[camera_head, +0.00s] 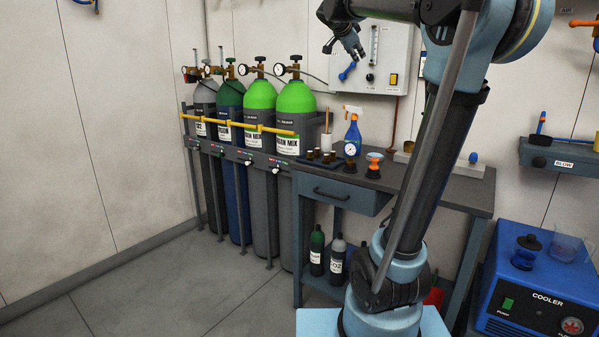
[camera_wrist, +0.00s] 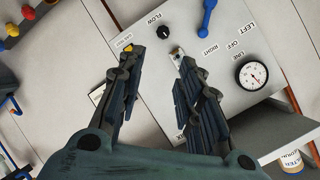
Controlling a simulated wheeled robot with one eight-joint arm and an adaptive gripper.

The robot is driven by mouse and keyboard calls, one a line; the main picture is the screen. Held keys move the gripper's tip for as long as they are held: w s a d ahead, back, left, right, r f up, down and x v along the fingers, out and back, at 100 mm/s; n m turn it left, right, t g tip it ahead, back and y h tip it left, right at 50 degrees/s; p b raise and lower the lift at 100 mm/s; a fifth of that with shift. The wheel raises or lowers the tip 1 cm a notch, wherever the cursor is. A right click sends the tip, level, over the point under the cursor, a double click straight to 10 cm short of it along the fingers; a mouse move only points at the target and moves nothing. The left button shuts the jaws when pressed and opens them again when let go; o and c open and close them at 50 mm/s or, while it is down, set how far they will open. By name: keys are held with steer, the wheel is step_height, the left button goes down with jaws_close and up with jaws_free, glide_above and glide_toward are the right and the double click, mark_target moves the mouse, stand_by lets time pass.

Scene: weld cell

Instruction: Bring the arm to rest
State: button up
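My gripper (camera_head: 346,46) is in the upper middle of the head view, raised in front of the white wall panel (camera_head: 386,62). In the wrist view its two fingers (camera_wrist: 157,58) stand well apart with nothing between them, so it is open and empty. The white panel (camera_wrist: 225,30) lies beyond the fingertips, with a black flow knob (camera_wrist: 166,32), a blue lever (camera_wrist: 209,14) and a round gauge (camera_wrist: 252,75). I cannot tell how close the fingertips are to the panel. My arm bends over the workbench.
The workbench (camera_head: 455,188) carries a spray bottle (camera_head: 352,135) and small parts. Several gas cylinders (camera_head: 293,120) stand behind a yellow bar (camera_head: 236,125) at left. A blue cooler (camera_head: 535,290) is at lower right. A wall shelf (camera_head: 558,158) hangs at right. Floor at lower left is clear.

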steer(key=s+d+f+n+g+y, duration=0.1)
steer(key=s+d+f+n+g, duration=0.15)
steer(key=s+f, duration=0.95)
steer(key=s+d+f+n+g+y, duration=0.1)
steer(key=s+d+f+n+g, duration=0.2)
steer(key=s+f, duration=0.85)
steer(key=s+a+f+n+g+y, duration=0.1)
steer(key=s+a+f+n, duration=0.1)
steer(key=s+f, duration=0.4)
steer(key=s+a+f+n+g+y, duration=0.1)
steer(key=s+f+n, duration=0.3)
steer(key=f, duration=1)
steer(key=s+a+f+n+g+y, duration=0.2)
steer(key=s+a+f+n, duration=0.1)
steer(key=s+f, duration=0.5)
steer(key=shift+s+a+f+n, duration=0.2)
steer(key=shift+f+n, duration=0.25)
steer(key=shift+f, duration=0.5)
steer(key=shift+w+f, duration=0.2)
steer(key=shift+w, duration=0.25)
